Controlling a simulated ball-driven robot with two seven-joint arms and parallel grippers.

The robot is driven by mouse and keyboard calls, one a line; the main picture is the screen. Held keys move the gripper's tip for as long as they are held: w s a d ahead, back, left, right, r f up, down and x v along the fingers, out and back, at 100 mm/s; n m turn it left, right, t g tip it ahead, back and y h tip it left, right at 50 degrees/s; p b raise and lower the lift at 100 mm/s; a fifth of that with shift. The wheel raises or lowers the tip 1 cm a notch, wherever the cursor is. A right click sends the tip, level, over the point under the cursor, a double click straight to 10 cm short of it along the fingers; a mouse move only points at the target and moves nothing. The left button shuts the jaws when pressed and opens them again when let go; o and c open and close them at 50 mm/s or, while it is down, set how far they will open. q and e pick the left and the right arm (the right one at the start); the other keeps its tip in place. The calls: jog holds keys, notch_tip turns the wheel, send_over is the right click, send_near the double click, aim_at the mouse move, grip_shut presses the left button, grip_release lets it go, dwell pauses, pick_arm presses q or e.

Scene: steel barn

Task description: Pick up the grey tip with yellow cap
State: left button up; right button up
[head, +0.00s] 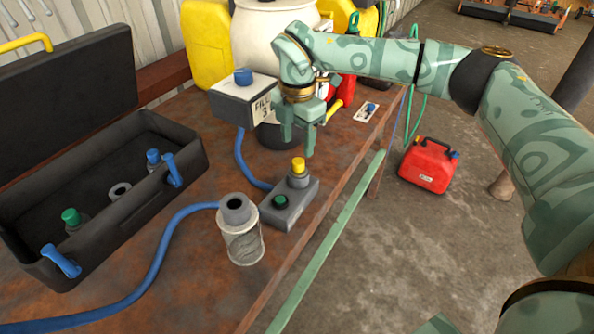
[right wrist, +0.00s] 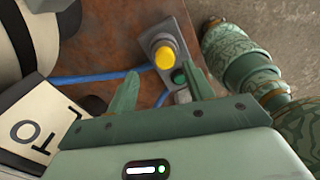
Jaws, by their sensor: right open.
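The grey tip with yellow cap (head: 298,172) stands upright on a grey block (head: 287,208) on the rusty bench. It also shows in the right wrist view (right wrist: 164,56), near the top centre, with the block (right wrist: 172,30) around it. My right gripper (head: 297,140) is above the tip, fingers pointing down, open and empty. In the right wrist view the gripper's two fingers (right wrist: 163,85) stand apart, with the yellow cap beyond them, not touching. My left gripper is not in view.
A green-capped tip (head: 280,201) sits in the same block. A grey cylinder (head: 240,245) with a blue hose stands beside it. An open black case (head: 120,215) is at left. The bench edge lies to the right.

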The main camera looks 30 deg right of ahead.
aim_at(298, 161)
jog(key=f, duration=0.2)
jog(key=f+b, duration=0.1)
jog(key=f, duration=0.2)
jog(key=shift+s+a+f, duration=0.1)
jog(key=shift+s+f, duration=0.25)
jog(key=shift+f, duration=0.05)
jog(key=shift+r, duration=0.1)
grip_shut()
